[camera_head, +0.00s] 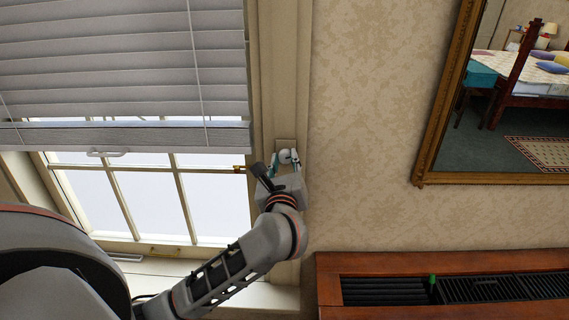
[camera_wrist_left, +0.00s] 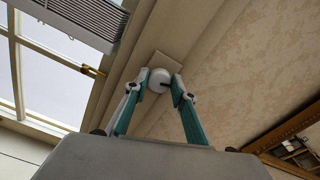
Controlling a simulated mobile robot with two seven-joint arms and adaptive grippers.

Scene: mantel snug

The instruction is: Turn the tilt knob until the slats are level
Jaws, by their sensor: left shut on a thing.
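The tilt knob (camera_wrist_left: 159,80) is a round white knob with a dark mark, on a pale plate (camera_wrist_left: 148,62) on the window frame. In the head view the knob (camera_head: 287,156) shows just above my gripper. My left gripper (camera_head: 285,163) is shut on the knob, with one teal finger on each side; it also shows in the left wrist view (camera_wrist_left: 159,88). The blind's grey slats (camera_head: 125,75) hang over the upper window and look tilted nearly closed, overlapping each other. The bottom rail (camera_head: 125,136) has a small handle. My right gripper is not in view.
A brass window latch (camera_head: 240,169) sits just left of my left gripper. A gilt-framed mirror (camera_head: 427,130) hangs on the wall at right. A wooden cabinet (camera_head: 440,264) with dark grilles stands below it. The papered wall between is clear.

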